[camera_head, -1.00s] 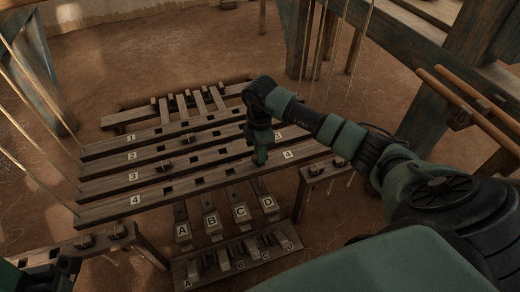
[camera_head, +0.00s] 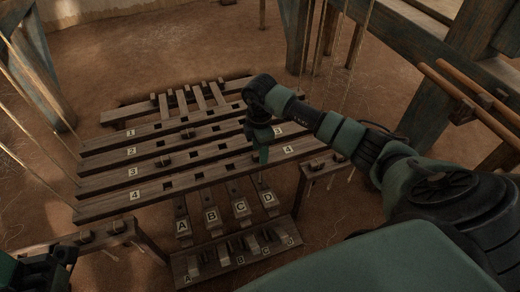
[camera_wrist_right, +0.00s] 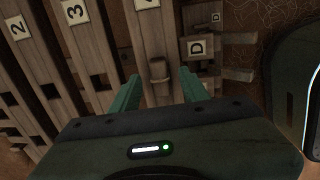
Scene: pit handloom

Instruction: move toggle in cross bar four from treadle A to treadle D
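Cross bar four (camera_head: 110,206) is the nearest slatted bar, with label 4 at both ends. Its three left holes look empty in the head view. In the right wrist view a wooden toggle (camera_wrist_right: 160,72) stands in this bar, at the end near treadle D (camera_wrist_right: 197,47). My right gripper (camera_head: 262,158) is over that end of the bar and hides the toggle in the head view. Its green fingers (camera_wrist_right: 160,92) are open, one on each side of the toggle, with gaps. Treadle A (camera_head: 182,226) and treadle D (camera_head: 268,198) lie below the bar. My left gripper (camera_head: 62,262) is at lower left, its fingers unclear.
Other cross bars (camera_head: 108,163) run parallel behind bar four, with toggles (camera_head: 188,133) standing in some. Treadles B (camera_head: 211,215) and C (camera_head: 240,207) lie between A and D. Hanging cords and wooden posts (camera_head: 298,40) stand at the sides.

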